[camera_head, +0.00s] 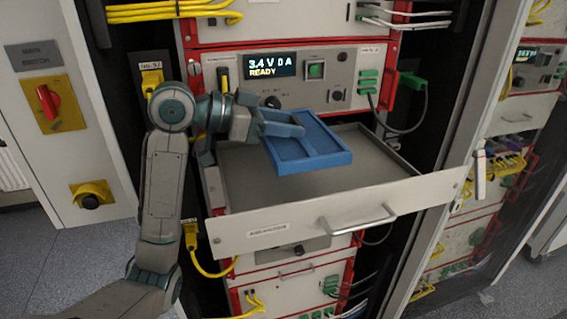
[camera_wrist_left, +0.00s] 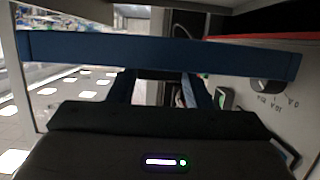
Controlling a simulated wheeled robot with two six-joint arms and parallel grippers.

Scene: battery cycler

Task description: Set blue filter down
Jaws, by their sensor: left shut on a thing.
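The blue filter (camera_head: 318,150) is a rectangular blue frame with a shallow recessed inside. It is held, slightly tilted, above the pulled-out grey drawer (camera_head: 250,185). My left gripper (camera_head: 262,126) is shut on its left side. In the left wrist view the blue filter (camera_wrist_left: 160,50) shows as a long blue bar across the picture, beyond the dark gripper body. The filter hides part of the drawer floor, and I cannot tell the exact gap between them. My right gripper is not in view.
The drawer's white front panel (camera_head: 300,226) has a handle (camera_head: 357,222). Behind the drawer is a red-edged cycler panel with a lit display (camera_head: 272,65) reading 3.4 V 0 A READY. Green plugs and a black cable (camera_head: 408,115) hang at the right. The visible drawer floor is empty.

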